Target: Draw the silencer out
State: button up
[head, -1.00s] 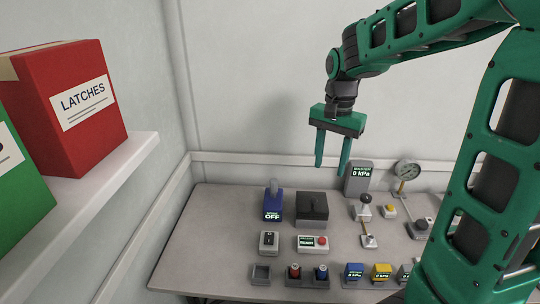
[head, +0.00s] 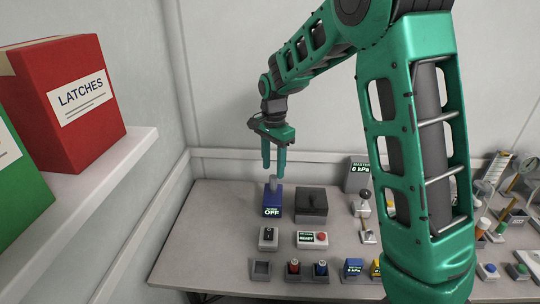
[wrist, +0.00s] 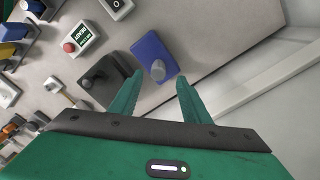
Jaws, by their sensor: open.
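A grey cylinder (head: 273,183), which looks like the silencer, stands upright in the top of a blue unit (head: 272,204) whose display reads OFF. In the wrist view the cylinder (wrist: 158,70) shows nearly end-on on the blue unit (wrist: 151,50). My gripper (head: 274,172) is open and empty, pointing down just above the cylinder. In the wrist view the fingertips (wrist: 158,77) lie to either side of the cylinder. Whether they reach down beside it I cannot tell.
A dark lidded box (head: 311,205) stands close right of the blue unit. A switch (head: 268,238) and a READY box with a red button (head: 312,239) sit in front. A shelf (head: 100,180) with red and green boxes is at left. The table's left end is clear.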

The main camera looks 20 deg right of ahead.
aim_at(273, 175)
jog(key=shift+f, duration=2.6)
grip_shut()
jog(key=c, duration=0.8)
grip_release()
grip_shut()
jog(key=shift+r, duration=0.1)
